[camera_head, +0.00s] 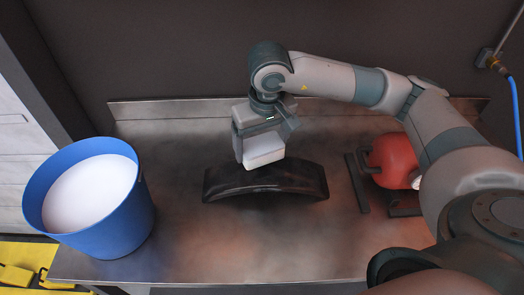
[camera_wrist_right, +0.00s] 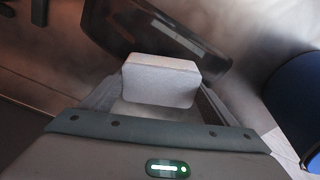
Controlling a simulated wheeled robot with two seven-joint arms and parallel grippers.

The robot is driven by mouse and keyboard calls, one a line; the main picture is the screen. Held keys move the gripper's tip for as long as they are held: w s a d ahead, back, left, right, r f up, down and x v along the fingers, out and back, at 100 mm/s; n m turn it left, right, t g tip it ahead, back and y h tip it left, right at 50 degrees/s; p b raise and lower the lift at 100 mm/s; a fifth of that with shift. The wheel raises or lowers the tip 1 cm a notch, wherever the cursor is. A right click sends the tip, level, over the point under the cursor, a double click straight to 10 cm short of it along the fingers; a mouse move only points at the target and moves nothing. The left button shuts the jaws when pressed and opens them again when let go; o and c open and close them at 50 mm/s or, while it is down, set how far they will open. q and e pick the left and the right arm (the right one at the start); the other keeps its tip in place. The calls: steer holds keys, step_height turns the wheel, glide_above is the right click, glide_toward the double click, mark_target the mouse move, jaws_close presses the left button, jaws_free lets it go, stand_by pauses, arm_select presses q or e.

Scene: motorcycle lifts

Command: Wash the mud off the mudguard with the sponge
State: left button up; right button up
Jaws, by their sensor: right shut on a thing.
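The black curved mudguard (camera_head: 290,187) lies on the metal bench, arched side up. It also shows in the right wrist view (camera_wrist_right: 120,32). Its surface looks dark; I cannot make out mud on it. My right gripper (camera_head: 258,142) is shut on the pale sponge (camera_head: 264,151), which also shows in the right wrist view (camera_wrist_right: 162,80). The sponge is over the left-middle part of the mudguard at its back edge; I cannot tell whether they touch. My left gripper is not in view.
A blue bucket (camera_head: 137,214) with white contents stands at the bench's left end. A red rounded object (camera_head: 389,154) sits between dark bars at the right. The bare metal bench (camera_head: 240,245) is clear in front of the mudguard. A blue hose (camera_head: 517,115) hangs at the far right.

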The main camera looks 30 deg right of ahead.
steer(key=shift+a+r, duration=0.1)
steer(key=shift+r, duration=0.45)
steer(key=shift+d+r+p, duration=0.2)
steer(key=shift+r+p, duration=0.2)
steer(key=shift+r, duration=1.45)
steer(key=shift+a, duration=0.1)
